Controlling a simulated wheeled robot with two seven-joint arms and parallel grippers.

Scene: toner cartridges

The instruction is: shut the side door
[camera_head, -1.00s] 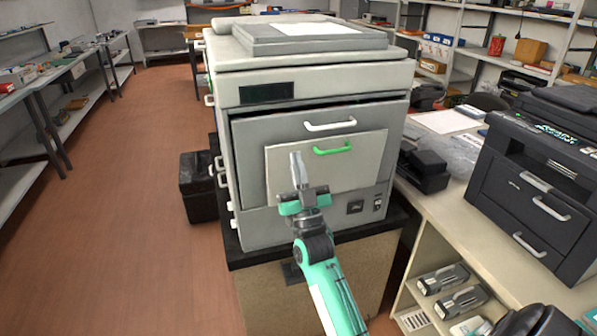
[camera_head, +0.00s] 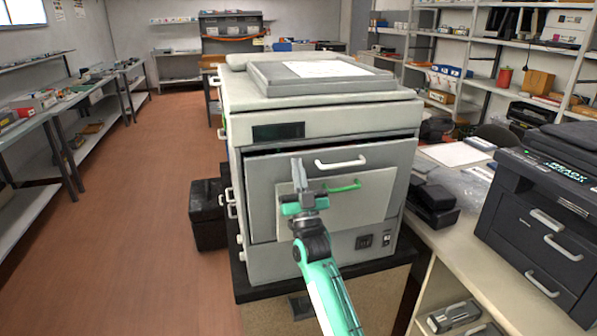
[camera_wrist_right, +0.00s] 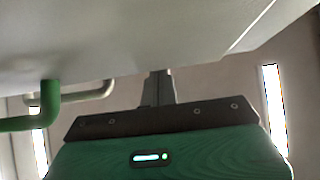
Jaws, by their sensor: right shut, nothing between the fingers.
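A large grey copier (camera_head: 262,215) stands on a dark-topped stand. Its front has a grey panel with a white handle (camera_head: 342,164) and, below, a paler panel (camera_head: 368,205) with a green handle (camera_head: 343,186). A dark gap runs along the top of the grey panel. The left side of the copier, seen at a steep angle, carries white handles (camera_head: 229,195); I cannot tell whether a door there is ajar. My right gripper (camera_head: 297,166) is shut and empty, before the front panels, left of the green handle. The right wrist view shows its closed fingers (camera_wrist_right: 158,86) and the green handle (camera_wrist_right: 48,105). My left gripper is out of view.
A black box (camera_head: 207,215) stands on the floor left of the copier. A counter (camera_head: 462,225) with a black printer (camera_head: 545,205) is close on the right. Shelving stands along the left wall. The brown floor (camera_head: 140,240) on the left is open.

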